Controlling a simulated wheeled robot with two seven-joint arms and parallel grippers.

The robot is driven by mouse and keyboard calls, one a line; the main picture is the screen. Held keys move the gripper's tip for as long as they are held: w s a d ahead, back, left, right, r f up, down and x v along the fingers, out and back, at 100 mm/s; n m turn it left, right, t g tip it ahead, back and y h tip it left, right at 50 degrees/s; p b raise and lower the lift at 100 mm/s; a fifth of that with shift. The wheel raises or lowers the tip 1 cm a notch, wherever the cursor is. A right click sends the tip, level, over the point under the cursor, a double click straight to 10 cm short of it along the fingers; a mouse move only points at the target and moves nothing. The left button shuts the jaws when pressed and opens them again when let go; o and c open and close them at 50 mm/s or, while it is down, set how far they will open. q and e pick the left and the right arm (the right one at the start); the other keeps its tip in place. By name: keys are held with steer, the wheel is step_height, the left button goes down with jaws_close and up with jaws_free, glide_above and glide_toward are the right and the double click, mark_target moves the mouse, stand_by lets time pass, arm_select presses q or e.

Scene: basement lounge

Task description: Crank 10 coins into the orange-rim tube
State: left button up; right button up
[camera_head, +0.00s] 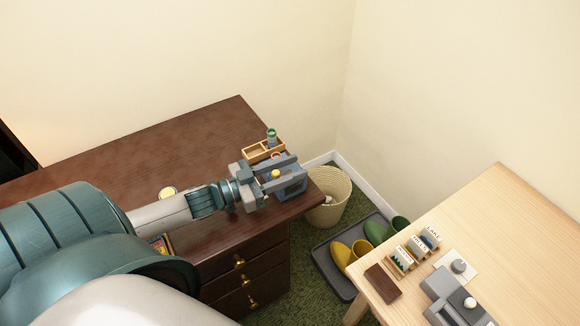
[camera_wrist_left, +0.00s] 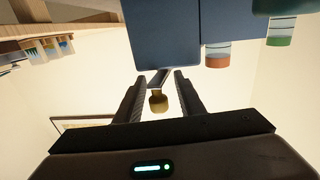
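A blue-grey box-shaped dispenser (camera_head: 292,187) stands near the desk's right corner. In the left wrist view, the dispenser (camera_wrist_left: 165,40) carries a short crank arm (camera_wrist_left: 158,78) with a brass knob (camera_wrist_left: 158,101). The knob also shows yellow in the head view (camera_head: 276,174). The orange-rim tube (camera_wrist_left: 217,56) is beside the dispenser, mostly hidden in the head view. The green-rim tube (camera_wrist_left: 281,30) is farther off; it also shows in the head view (camera_head: 271,136). My left gripper (camera_head: 285,171) is open, its fingers on either side of the knob with gaps visible. My right gripper is out of view.
A wooden tray (camera_head: 250,153) sits behind the dispenser. A basket (camera_head: 330,209) and a boot tray (camera_head: 332,278) are on the floor. A light table (camera_head: 505,215) at right holds small blocks and a grey device (camera_head: 447,287).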

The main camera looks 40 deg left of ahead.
arm_select(q)
steer(key=shift+s, duration=0.15)
steer(key=shift+v, duration=0.75)
steer(key=b+v, duration=0.1)
steer(key=v, duration=0.9)
steer(key=shift+a, duration=0.15)
steer(key=shift+s+f, duration=0.1)
